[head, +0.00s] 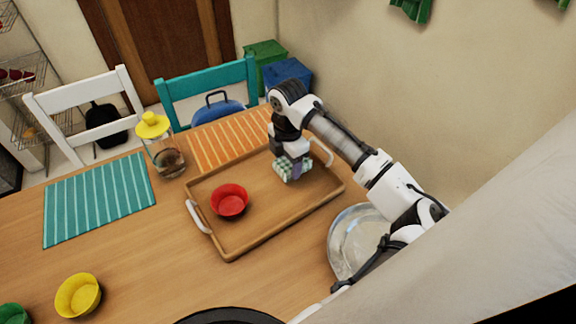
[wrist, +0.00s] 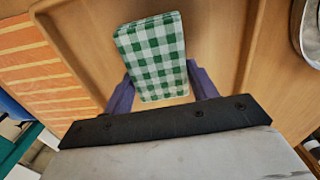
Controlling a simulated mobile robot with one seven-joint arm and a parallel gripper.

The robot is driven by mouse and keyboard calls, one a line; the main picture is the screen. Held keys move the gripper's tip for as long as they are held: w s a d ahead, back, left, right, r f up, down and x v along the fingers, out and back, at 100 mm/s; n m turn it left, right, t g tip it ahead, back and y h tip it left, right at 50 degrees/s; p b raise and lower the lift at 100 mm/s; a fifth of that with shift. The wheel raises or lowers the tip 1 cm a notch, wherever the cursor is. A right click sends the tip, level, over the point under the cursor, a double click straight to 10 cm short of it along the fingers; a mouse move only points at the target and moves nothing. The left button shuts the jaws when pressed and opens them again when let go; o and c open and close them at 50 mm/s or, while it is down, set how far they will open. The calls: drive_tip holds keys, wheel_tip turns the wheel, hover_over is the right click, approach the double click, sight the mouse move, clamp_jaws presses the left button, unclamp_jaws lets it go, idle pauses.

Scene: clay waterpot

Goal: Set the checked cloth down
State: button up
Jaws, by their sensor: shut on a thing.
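The green and white checked cloth (head: 283,170) is a small folded block at the right half of the wooden tray (head: 259,237). It also shows in the wrist view (wrist: 152,58), between the two purple fingers. My gripper (head: 293,168) is shut on the cloth and points down over the tray. In the wrist view the fingers of my gripper (wrist: 158,88) sit at both sides of the cloth's near end. I cannot tell whether the cloth touches the tray floor.
A red bowl (head: 229,200) stands in the tray's left half. A glass jar with a yellow lid (head: 161,146) stands left of the tray. A silver round dish (head: 350,243) is at the tray's right. An orange striped mat (head: 215,145) lies behind; a teal mat (head: 98,198) lies left.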

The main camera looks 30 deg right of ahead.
sight(288, 163)
drive_tip(key=shift+f, duration=1.25)
drive_tip(key=shift+f, duration=0.1)
drive_tip(key=o, duration=0.9)
drive_tip(key=shift+o, duration=0.2)
wheel_tip(288, 163, up, 12)
drive_tip(key=b, duration=0.1)
drive_tip(key=shift+r, duration=0.25)
